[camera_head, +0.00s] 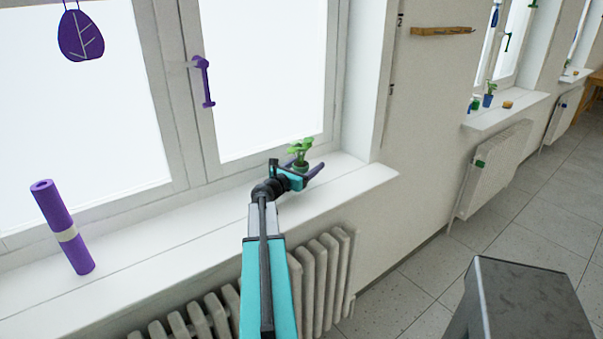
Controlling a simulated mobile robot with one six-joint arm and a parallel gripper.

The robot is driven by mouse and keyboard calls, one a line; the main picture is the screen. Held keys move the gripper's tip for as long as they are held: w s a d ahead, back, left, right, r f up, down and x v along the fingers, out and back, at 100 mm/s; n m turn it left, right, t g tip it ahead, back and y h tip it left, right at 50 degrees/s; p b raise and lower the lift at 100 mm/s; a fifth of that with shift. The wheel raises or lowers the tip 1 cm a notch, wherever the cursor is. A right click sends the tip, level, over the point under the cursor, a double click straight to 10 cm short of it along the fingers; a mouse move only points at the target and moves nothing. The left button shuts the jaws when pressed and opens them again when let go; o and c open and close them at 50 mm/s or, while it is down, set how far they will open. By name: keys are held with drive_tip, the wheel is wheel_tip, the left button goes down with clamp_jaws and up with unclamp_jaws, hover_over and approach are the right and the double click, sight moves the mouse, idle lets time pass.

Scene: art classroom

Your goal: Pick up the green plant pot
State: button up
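The green plant pot (301,166) stands on the white windowsill near its right end, with a leafy green plant (300,148) in it. My gripper (305,167) reaches over the sill from below and is right at the pot, on its near side. Its two fingers are spread apart, one toward the left of the pot and one toward the right. The gripper hides the lower part of the pot. I cannot tell whether the fingers touch it.
A purple roll with a pale band (65,229) stands on the windowsill (140,231) at the left. A purple window handle (203,82) is above the sill. A radiator (325,272) is below it. A dark grey box-shaped thing (530,303) is at the lower right.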

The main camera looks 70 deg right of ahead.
drive_tip(key=c, duration=1.2)
drive_tip(key=shift+r, duration=0.2)
drive_tip(key=s+a+r+p, duration=0.1)
drive_tip(key=s+a, duration=0.1)
drive_tip(key=a, duration=0.1)
drive_tip(key=s+a+r+p, duration=0.2)
drive_tip(key=a, duration=0.2)
drive_tip(key=s+a+r+p, duration=0.1)
drive_tip(key=s+a+p, duration=0.1)
drive_tip(key=s+a, duration=0.1)
drive_tip(key=shift+s+a+r, duration=0.1)
drive_tip(key=shift+a+r, duration=0.3)
drive_tip(key=shift+a, duration=0.35)
drive_tip(key=p, duration=0.3)
drive_tip(key=shift+s+a, duration=0.15)
drive_tip(key=shift+a, duration=0.05)
drive_tip(key=p, duration=0.3)
drive_tip(key=a+p, duration=0.1)
drive_tip(key=p, duration=0.2)
drive_tip(key=shift+s+a+r+p, duration=0.1)
drive_tip(key=shift+s+a+p, duration=0.05)
drive_tip(key=shift+s+p, duration=0.2)
drive_tip(key=shift+a+p, duration=0.25)
drive_tip(key=shift+p, duration=0.55)
